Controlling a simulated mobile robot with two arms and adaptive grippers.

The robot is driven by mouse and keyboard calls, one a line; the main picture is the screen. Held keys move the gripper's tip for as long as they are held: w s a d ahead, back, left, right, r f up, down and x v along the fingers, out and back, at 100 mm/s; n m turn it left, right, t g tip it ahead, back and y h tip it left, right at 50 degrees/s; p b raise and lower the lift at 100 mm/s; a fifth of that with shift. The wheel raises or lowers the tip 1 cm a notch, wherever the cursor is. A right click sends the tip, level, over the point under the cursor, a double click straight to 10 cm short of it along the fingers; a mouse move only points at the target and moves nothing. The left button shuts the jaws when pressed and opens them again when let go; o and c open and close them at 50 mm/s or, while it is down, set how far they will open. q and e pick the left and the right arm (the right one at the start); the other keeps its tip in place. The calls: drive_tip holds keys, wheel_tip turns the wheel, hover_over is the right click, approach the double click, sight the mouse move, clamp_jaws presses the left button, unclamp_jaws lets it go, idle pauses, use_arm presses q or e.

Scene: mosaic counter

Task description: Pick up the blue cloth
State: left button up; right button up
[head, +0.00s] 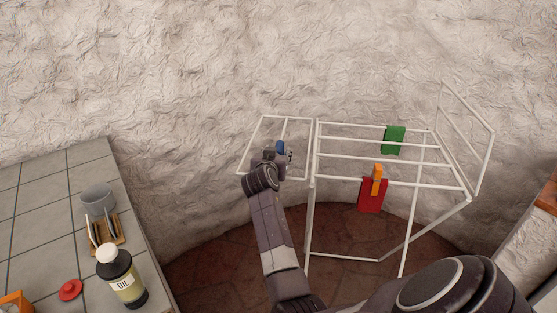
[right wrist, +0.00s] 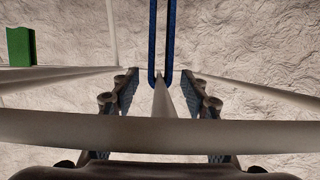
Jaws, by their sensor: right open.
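The blue cloth (head: 280,147) hangs on the left wing of the white drying rack (head: 316,165), and my right gripper partly hides it in the head view. In the right wrist view the blue cloth (right wrist: 152,45) shows edge on as two thin layers folded over a white rod. My right gripper (head: 277,156) is open at the rack's left wing. In the right wrist view its fingers (right wrist: 162,88) stand on either side of the rod, with the cloth's lower end between or just beyond the tips. Contact cannot be told. My left gripper is not in view.
A green cloth (head: 394,139), an orange cloth (head: 377,180) and a red cloth (head: 372,196) hang on the rack. A white rack bar (right wrist: 150,131) crosses close to the wrist camera. The tiled counter (head: 50,215) at left holds an oil bottle (head: 123,282) and grey cup (head: 97,199).

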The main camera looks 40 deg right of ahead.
drive_tip(key=shift+w+d+f, duration=0.2)
drive_tip(key=shift+w+d, duration=0.05)
drive_tip(key=shift+d, duration=0.05)
clamp_jaws()
drive_tip(key=shift+r, duration=0.1)
